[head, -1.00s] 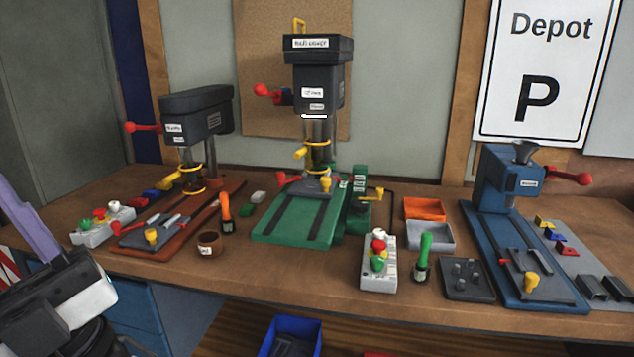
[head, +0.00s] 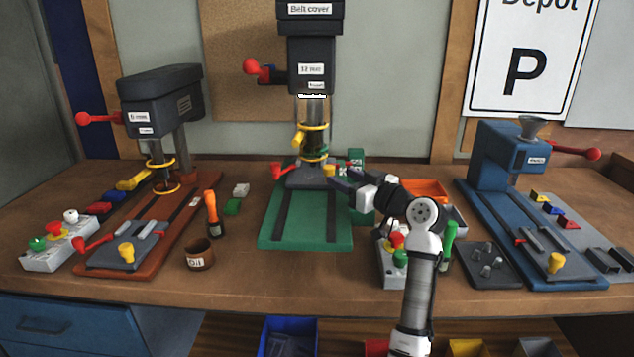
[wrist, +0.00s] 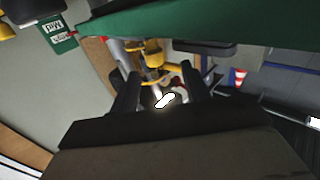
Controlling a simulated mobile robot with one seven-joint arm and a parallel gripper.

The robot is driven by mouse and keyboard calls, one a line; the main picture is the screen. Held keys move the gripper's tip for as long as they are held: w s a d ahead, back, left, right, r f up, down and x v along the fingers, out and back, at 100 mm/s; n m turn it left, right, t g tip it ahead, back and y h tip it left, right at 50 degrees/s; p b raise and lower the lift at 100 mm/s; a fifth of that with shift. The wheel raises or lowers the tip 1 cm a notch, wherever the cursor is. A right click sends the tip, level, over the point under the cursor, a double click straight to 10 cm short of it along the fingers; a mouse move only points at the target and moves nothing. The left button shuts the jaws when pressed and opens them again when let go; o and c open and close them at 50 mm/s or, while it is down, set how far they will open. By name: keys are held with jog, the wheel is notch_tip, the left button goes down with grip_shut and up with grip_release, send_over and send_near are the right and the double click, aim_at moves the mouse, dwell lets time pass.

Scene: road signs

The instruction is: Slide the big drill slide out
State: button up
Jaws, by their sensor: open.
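The big drill (head: 312,62) is the tall dark machine in the middle, on a green base (head: 313,232) with two dark slots. Its grey slide (head: 306,177) sits at the back of the base, under the spindle, with a red lever (head: 281,171) on the left and a yellow knob (head: 329,170) on the right. My gripper (head: 338,178) is open, reaching in from the right beside the yellow knob. In the wrist view, my gripper's fingers (wrist: 158,85) stand apart with a yellow part (wrist: 152,55) beyond them; I cannot tell whether they touch it.
A smaller drill (head: 160,105) stands left and a blue press (head: 510,155) right. A control box (head: 392,265), a green-handled brush (head: 448,245) and an orange tray (head: 428,188) lie near my arm. The front of the green base is clear.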

aim_at(333, 174)
jog(key=shift+w+d+f, duration=0.25)
jog(key=shift+w+f, duration=0.05)
jog(key=shift+f, duration=0.15)
jog(key=p+x, duration=0.2)
jog(key=x, duration=0.3)
jog(key=shift+x, duration=0.8)
jog(key=shift+f, duration=0.15)
grip_shut()
